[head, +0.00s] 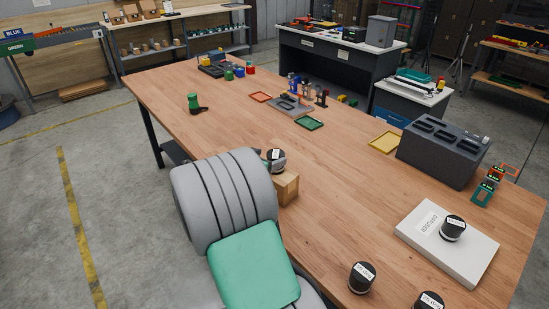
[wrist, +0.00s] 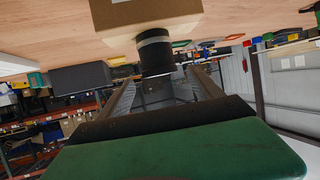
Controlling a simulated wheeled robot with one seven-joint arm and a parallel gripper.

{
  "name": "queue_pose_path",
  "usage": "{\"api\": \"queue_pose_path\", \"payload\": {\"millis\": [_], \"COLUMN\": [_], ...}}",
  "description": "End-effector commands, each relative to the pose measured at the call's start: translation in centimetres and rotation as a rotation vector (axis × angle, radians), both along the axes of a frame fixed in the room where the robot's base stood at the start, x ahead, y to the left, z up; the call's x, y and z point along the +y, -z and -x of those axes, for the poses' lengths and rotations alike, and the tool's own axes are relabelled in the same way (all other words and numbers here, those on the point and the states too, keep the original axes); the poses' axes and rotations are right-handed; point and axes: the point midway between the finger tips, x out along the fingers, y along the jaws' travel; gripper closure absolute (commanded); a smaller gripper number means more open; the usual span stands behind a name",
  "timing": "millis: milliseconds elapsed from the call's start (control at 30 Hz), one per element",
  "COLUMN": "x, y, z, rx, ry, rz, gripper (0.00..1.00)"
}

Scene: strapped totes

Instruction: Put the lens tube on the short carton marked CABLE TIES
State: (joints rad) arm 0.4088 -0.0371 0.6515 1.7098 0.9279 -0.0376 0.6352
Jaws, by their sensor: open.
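A dark cylinder (head: 276,160) with a pale band and a white label on top stands on a tan carton (head: 287,188) beside my arm. In the wrist view, which is upside down, the same cylinder (wrist: 154,52) and carton (wrist: 145,14) show. My gripper (wrist: 160,76) is open, its fingers on either side of the cylinder's top end; contact cannot be told. Similar cylinders stand on a flat white carton (head: 423,245) and on the table (head: 361,278). Labels are too small to read, so the lens tube and CABLE TIES cannot be picked out.
A dark grey slotted case (head: 441,152) stands at the right of the wooden table (head: 335,180). Green, orange and yellow trays and small parts lie farther back. A green-topped object (head: 194,103) is at the left. The table's middle is clear.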

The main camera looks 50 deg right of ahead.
Motion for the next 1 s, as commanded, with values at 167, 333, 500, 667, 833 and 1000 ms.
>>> {"api": "queue_pose_path", "payload": {"millis": [167,333,500,667,833,1000], "x": [4.2,6.3,7.7,18.5,35.2,43.0], "y": [-1.5,-2.5,-2.4,0.1,1.8,2.3], "z": [0.4,0.7,0.3,-2.1,1.2,6.4], "rx": [-0.003,0.000,0.010,0.167,0.479,0.695], "ry": [-0.005,-0.002,-0.034,-0.384,-0.980,-1.340], "rz": [0.001,0.001,-0.041,-0.343,-0.577,-0.614], "gripper": [0.25,0.25,0.25,0.25,0.25,0.25]}}
